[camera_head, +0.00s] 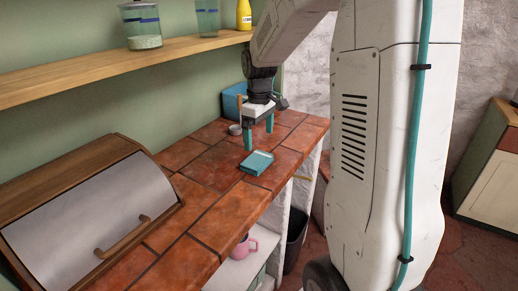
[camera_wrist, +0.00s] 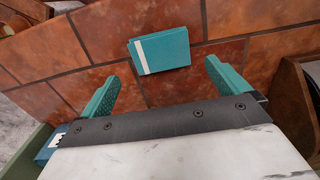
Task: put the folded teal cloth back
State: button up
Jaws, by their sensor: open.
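The folded teal cloth (camera_head: 257,162), a flat block with a pale stripe along one edge, lies on the red tiled counter (camera_head: 212,168) near its front edge. It also shows in the wrist view (camera_wrist: 165,50), just beyond my fingertips and roughly centred between them. My gripper (camera_head: 259,134) has teal fingers pointing down over the counter, behind the cloth in the head view. In the wrist view my gripper (camera_wrist: 162,76) is open, with nothing between its fingers. The cloth is apart from the fingers.
A blue bin (camera_head: 232,104) stands against the wall behind my gripper, with a small grey bowl (camera_head: 234,129) nearby. A wooden bread box (camera_head: 95,205) fills the counter's left end. A shelf (camera_head: 100,78) with jars runs above. A pink mug (camera_head: 244,247) sits below the counter.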

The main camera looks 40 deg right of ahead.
jog(key=s+a+r, duration=0.5)
jog(key=a+r, duration=0.1)
jog(key=r, duration=0.1)
jog(key=s+a+m, duration=0.1)
jog(key=s+a, duration=0.2)
jog(key=s, duration=0.4)
jog(key=s+a+m, duration=0.1)
jog(key=s+a, duration=0.3)
jog(key=s, duration=0.3)
jog(key=s+a+m+t, duration=0.1)
jog(key=s+a+m, duration=0.1)
jog(key=s+a, duration=0.2)
jog(key=s, duration=0.3)
jog(key=shift+s+r, duration=0.2)
jog(key=shift+s, duration=0.15)
jog(key=shift+c, duration=0.3)
